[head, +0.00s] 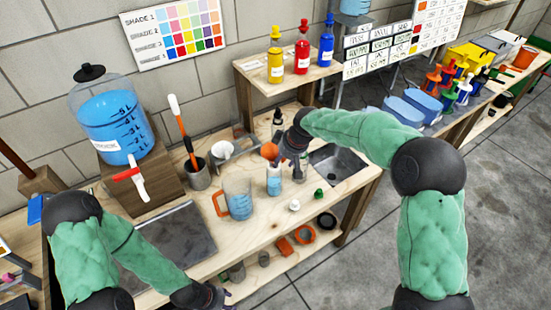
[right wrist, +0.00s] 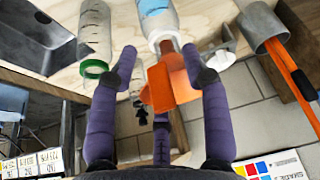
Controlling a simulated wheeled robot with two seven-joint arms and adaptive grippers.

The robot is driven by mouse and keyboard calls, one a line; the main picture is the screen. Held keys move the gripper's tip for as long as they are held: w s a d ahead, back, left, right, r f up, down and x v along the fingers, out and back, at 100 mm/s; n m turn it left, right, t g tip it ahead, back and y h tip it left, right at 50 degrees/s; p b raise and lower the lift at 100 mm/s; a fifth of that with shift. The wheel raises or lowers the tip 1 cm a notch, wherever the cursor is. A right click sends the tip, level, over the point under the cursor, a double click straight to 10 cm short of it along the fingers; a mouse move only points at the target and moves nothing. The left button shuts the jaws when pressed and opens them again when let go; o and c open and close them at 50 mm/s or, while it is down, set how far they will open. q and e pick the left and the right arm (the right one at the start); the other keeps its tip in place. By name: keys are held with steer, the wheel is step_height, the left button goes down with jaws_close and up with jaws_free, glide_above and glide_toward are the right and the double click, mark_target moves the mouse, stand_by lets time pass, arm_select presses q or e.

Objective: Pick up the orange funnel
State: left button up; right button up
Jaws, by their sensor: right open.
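The orange funnel (head: 270,151) is above the workbench near the neck of a clear bottle with blue liquid (head: 274,180). In the right wrist view the funnel (right wrist: 172,80) lies between my right gripper's spread fingers (right wrist: 166,72), with gaps visible beside it. I cannot tell whether the funnel touches the bottle (right wrist: 157,18). In the head view my right gripper (head: 287,158) is just right of the funnel and partly hides it. My left gripper (head: 216,297) is low at the front edge of the bench, partly cut off; its fingers are too small to read.
A measuring jug (head: 237,200) with an orange handle stands left of the bottle. A grey cup (head: 198,175) holds an orange-handled tool. A sink (head: 340,166) is to the right.

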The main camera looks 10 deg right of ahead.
jaws_close()
steer(key=shift+r, duration=0.15)
